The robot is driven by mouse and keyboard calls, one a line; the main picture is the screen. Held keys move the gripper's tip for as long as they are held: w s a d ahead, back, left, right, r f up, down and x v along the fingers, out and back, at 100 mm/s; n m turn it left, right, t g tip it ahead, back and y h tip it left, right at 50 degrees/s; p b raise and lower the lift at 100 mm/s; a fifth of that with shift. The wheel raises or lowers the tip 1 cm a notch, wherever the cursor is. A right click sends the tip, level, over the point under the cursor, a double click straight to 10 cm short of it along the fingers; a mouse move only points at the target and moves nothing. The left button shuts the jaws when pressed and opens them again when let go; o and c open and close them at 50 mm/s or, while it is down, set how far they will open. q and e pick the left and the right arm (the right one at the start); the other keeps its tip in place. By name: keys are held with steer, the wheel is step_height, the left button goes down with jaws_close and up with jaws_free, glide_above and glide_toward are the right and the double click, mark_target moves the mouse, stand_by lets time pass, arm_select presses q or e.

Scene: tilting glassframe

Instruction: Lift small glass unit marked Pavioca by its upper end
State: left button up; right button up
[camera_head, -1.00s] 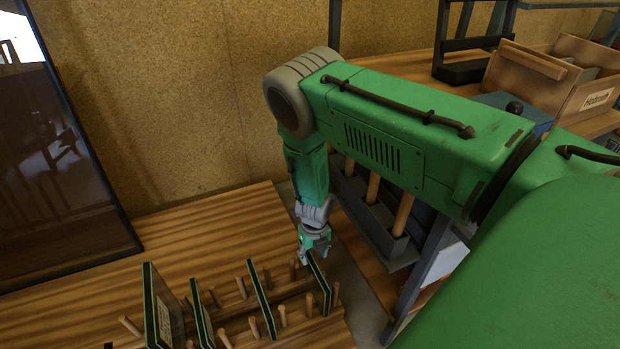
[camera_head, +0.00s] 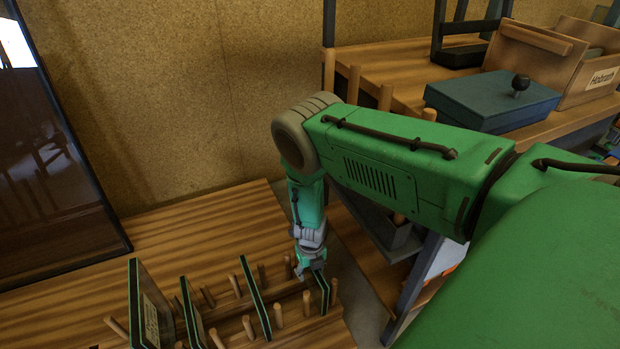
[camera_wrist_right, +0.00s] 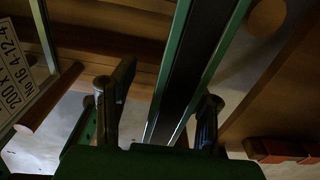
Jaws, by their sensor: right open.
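Several dark glass units with green edges stand upright in a wooden peg rack. The small unit at the right end (camera_head: 321,288) is under my right gripper (camera_head: 312,270). In the right wrist view, the edge of a glass unit (camera_wrist_right: 192,75) runs between the two fingers of my open right gripper (camera_wrist_right: 160,112). A gap shows on the left finger's side; the right finger is close to the edge, and I cannot tell if it touches. No Pavioca marking is readable. My left gripper is out of view.
A neighbouring unit (camera_head: 257,296) and a larger labelled one (camera_head: 150,310) stand left in the rack (camera_head: 290,337) among wooden pegs. A printed label (camera_wrist_right: 15,88) shows in the wrist view. A blue box (camera_head: 490,98) sits on the back shelf. The bench behind the rack is clear.

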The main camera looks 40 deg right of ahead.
steer(key=shift+c, duration=0.4)
jaws_close()
steer(key=shift+r, duration=0.1)
steer(key=shift+r, duration=0.15)
steer(key=s+a+r+p, duration=0.1)
steer(key=s+a+p, duration=0.1)
steer(key=s+p, duration=0.6)
steer(key=s+a+r+p, duration=0.2)
steer(key=s+p, duration=0.7)
steer(key=p, duration=0.7)
steer(key=shift+a+p, duration=0.3)
steer(key=shift+a, duration=0.4)
